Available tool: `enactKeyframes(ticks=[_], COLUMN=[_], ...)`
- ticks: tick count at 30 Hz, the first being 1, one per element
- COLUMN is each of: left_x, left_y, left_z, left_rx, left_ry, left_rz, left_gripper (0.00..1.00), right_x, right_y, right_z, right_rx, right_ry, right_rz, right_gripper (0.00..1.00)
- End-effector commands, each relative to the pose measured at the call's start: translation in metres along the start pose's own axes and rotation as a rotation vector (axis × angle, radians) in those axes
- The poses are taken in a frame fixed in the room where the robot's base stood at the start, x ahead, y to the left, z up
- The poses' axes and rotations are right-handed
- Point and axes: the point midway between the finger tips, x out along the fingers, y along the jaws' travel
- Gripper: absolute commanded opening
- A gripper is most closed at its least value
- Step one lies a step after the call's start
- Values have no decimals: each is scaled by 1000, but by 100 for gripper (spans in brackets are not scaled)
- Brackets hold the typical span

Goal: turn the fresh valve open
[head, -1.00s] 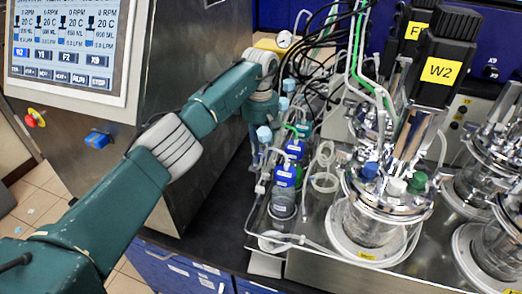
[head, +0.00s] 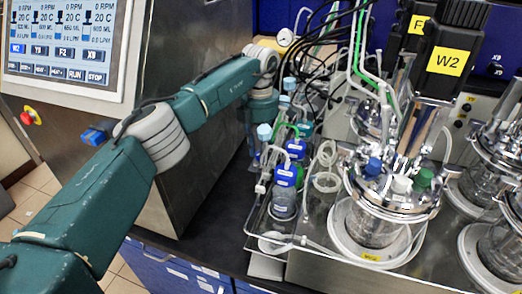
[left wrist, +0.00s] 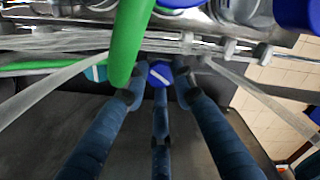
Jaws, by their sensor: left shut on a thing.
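A round blue valve knob (left wrist: 159,72) with a white bar across it shows in the left wrist view. No label on it is readable, so I cannot tell from its marking that it is the fresh valve. My left gripper (left wrist: 160,88) has its dark blue fingers closed around this knob. The white bar runs slantwise. In the head view the left gripper (head: 262,115) points down at the left of the bottle row, its fingertips mostly hidden. The knob is not made out there. My right gripper is in neither view.
Bottles with blue caps (head: 285,174) stand in a metal tray beside the gripper. A glass reactor (head: 372,215) with a W2 motor (head: 446,60) stands to the right. Green and clear tubes cross close to the fingers. A steel cabinet with a screen (head: 62,42) is at left.

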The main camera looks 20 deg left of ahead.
Motion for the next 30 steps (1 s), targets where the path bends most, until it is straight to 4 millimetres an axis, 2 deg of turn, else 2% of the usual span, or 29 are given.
enactKeyframes(ticks=[6, 15, 30], left_x=[-1, 0, 0], left_y=[2, 0, -2], left_z=[-4, -4, -3], left_rx=[-204, -414, -537], left_ry=[7, 8, 10], left_rz=[6, 4, 0], left_gripper=[0, 0, 0], right_x=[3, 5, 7], right_y=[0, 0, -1], right_z=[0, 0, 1], right_rx=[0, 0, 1], right_ry=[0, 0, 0], right_rz=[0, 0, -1], right_gripper=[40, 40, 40])
